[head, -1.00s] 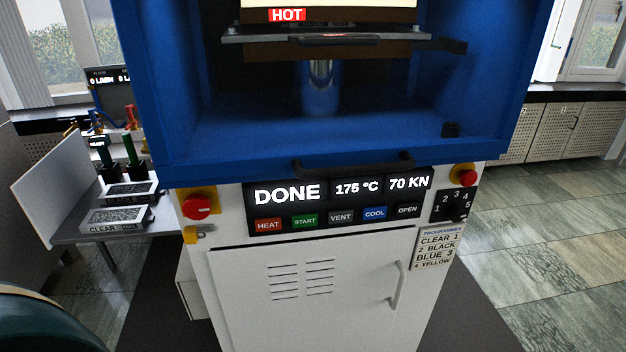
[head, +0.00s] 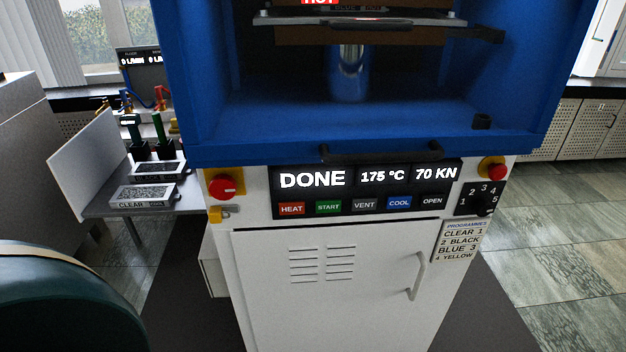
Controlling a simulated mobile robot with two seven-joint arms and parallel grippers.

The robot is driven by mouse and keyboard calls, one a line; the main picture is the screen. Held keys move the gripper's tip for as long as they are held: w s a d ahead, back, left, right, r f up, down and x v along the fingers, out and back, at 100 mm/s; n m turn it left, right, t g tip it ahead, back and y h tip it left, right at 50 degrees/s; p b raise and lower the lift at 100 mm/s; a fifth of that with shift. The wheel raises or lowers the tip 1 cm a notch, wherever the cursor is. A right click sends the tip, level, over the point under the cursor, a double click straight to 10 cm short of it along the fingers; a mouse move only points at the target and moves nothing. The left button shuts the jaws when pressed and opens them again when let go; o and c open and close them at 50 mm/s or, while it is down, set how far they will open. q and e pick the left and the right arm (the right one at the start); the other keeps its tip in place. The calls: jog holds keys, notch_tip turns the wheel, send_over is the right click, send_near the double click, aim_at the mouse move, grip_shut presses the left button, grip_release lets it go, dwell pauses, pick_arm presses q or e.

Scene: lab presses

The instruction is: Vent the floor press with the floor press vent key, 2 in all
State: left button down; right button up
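The floor press (head: 340,270) stands straight ahead, a white cabinet below a blue frame. Its display (head: 367,178) reads DONE, 175 °C and 70 KN. The dark VENT key (head: 364,205) sits in the key row between START (head: 328,207) and COOL (head: 399,203). Inside the blue frame a platen stack (head: 370,20) with a red HOT label sits above a shiny ram. Neither of my grippers is in view.
A red emergency button (head: 223,187) is at the panel's left and another (head: 493,168) at its right, above a programme dial (head: 479,198). A side table (head: 170,205) with plates stands at left. Tiled floor (head: 560,240) is clear at right. A dark green rounded shape (head: 70,300) fills the lower left.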

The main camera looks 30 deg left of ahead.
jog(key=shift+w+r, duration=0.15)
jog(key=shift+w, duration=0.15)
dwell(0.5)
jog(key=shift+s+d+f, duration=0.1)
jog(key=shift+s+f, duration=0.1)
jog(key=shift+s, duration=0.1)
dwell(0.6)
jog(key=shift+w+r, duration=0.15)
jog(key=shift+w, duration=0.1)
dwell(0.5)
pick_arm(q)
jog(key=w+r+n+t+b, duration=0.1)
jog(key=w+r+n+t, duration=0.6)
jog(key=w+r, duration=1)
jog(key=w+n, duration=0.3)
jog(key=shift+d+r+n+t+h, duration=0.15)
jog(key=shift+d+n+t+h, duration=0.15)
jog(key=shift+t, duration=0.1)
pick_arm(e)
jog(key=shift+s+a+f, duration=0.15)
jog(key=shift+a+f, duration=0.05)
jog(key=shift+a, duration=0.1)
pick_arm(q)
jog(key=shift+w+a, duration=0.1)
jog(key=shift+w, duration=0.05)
